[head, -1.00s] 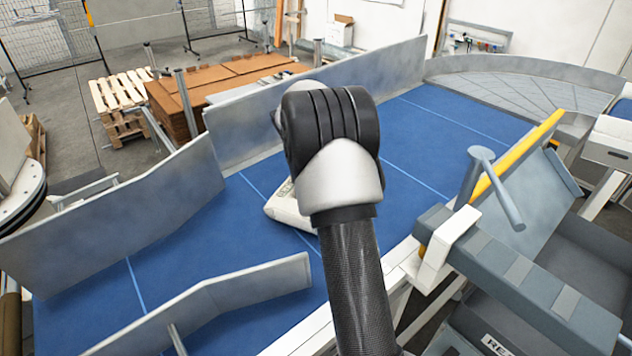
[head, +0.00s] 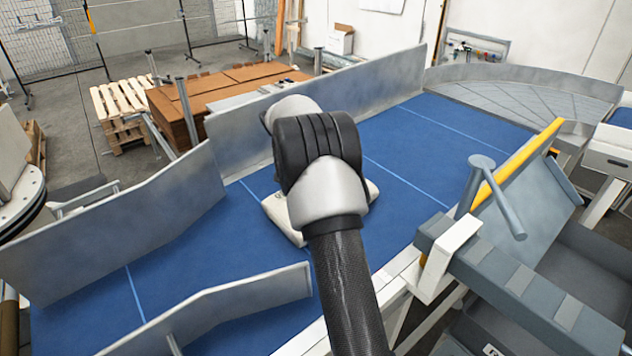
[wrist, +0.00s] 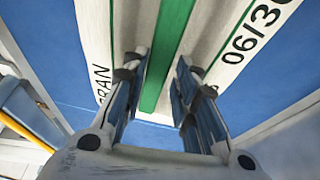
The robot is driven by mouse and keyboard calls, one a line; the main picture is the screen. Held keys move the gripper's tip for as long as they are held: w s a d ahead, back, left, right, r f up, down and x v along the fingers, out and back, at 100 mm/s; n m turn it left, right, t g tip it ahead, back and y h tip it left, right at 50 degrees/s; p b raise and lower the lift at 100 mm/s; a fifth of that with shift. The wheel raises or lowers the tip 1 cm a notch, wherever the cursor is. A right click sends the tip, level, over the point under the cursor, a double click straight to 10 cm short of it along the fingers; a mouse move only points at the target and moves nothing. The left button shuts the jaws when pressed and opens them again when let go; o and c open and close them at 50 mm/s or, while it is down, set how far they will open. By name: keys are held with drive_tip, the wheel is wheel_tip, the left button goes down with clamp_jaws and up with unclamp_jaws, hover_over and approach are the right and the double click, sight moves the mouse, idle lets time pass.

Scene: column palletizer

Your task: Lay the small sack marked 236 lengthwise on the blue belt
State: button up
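A pale sack (wrist: 215,30) with a green stripe fills the upper part of the wrist view. Dark lettering ends in "RAN" on one side and starts "06/30" on the other; I cannot see the mark 236. In the head view the sack (head: 277,212) lies on the blue belt (head: 400,215), mostly hidden behind my arm. My gripper (wrist: 162,65) is open at the sack, its two fingers apart on either side of the green stripe. I cannot tell whether they touch the sack. In the head view my wrist hides the fingers.
Grey metal guide walls (head: 345,90) line the belt's far side, and a shorter guide (head: 230,305) stands at the near left. A grey frame with a yellow bar (head: 518,165) stands at the right. The belt is clear left and right of the sack.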

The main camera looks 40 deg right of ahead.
drive_tip(key=o, duration=0.4)
drive_tip(key=shift+f, duration=1.3)
drive_tip(key=shift+r+p, duration=1)
drive_tip(key=shift+r, duration=0.45)
drive_tip(key=r, duration=0.1)
drive_tip(key=r+p, duration=0.1)
drive_tip(key=shift+s+d+r+p, duration=0.1)
drive_tip(key=shift+s+r+p, duration=0.2)
drive_tip(key=shift+s, duration=0.05)
drive_tip(key=shift+w+r+p, duration=0.15)
drive_tip(key=shift+r+p, duration=0.25)
drive_tip(key=shift+r, duration=0.15)
drive_tip(key=shift+w+r+p, duration=0.15)
drive_tip(key=shift+r+p, duration=0.25)
drive_tip(key=shift+r, duration=0.1)
wheel_tip(320, 180, up, 3)
drive_tip(key=shift+f+p, duration=0.1)
drive_tip(key=shift+p, duration=0.85)
